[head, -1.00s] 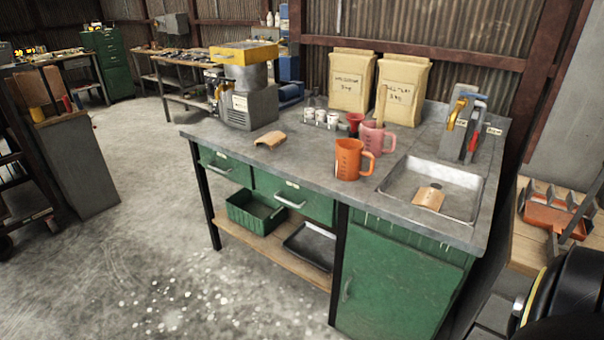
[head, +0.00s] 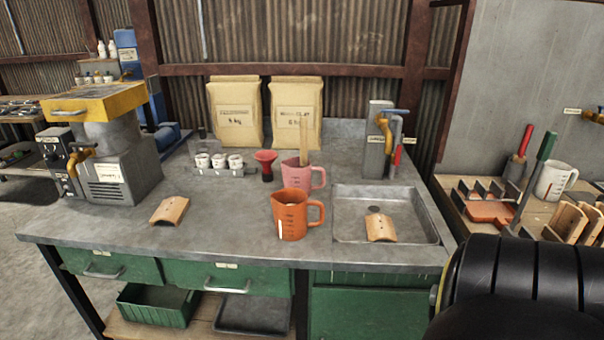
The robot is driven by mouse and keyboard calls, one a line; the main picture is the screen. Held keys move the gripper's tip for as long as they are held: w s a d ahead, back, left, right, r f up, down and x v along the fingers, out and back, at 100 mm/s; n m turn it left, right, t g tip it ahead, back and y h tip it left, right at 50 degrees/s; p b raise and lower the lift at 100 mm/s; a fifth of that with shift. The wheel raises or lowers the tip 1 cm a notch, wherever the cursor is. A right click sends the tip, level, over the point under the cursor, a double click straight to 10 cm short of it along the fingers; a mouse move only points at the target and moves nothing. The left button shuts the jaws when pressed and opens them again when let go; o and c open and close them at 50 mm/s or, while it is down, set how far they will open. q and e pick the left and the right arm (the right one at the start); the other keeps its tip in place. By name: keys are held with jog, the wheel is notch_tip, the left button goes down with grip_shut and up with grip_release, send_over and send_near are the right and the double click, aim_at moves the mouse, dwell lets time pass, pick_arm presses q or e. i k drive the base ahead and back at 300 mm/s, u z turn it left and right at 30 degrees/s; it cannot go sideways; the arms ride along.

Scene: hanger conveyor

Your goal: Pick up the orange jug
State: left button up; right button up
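The orange jug (head: 290,214) stands upright on the grey workbench top (head: 235,240), just left of the sink. Neither gripper is in the head view. A black rounded part of my own body fills the lower right corner.
A sink basin (head: 345,240) with a curved wooden piece (head: 380,228) lies to the right. Another curved piece (head: 170,211), a yellow-topped machine (head: 105,150), small cups (head: 219,162), a red cup (head: 265,163) and two paper sacks (head: 235,112) share the bench. The bench front is clear.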

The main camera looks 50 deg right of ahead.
aim_at(301, 215)
jog(key=z, duration=0.95)
jog(key=i, duration=1.15)
jog(key=z, duration=1.55)
jog(key=i, duration=0.15)
